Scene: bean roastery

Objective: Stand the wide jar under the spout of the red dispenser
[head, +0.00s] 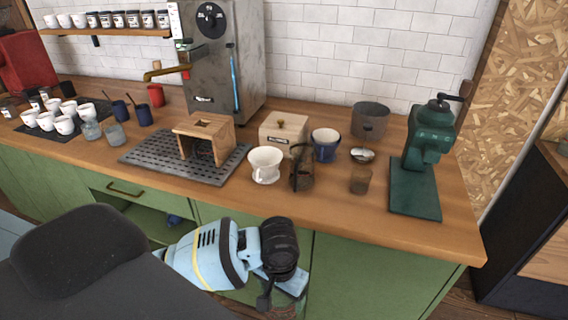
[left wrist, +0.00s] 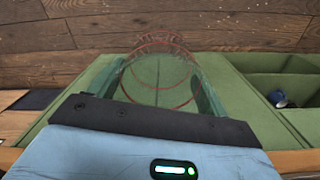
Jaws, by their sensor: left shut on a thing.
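The wide jar (left wrist: 160,72) is clear glass with thin reddish rim lines, between the fingers of my left gripper (left wrist: 160,92) in the left wrist view. The gripper is shut on it. In the head view my left gripper (head: 284,300) is low, in front of the green cabinet and below the counter's front edge; the jar is hard to make out there. The red dispenser (head: 25,65) stands at the far left back of the counter, cut off by the picture edge. Its spout cannot be made out. My right gripper is not in view.
The wooden counter (head: 335,213) holds white cups (head: 63,124) on a dark mat at left, a wooden stand (head: 222,136), a white dripper (head: 265,165), and a green grinder (head: 430,145) at right. An open drawer (head: 147,222) juts below the counter.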

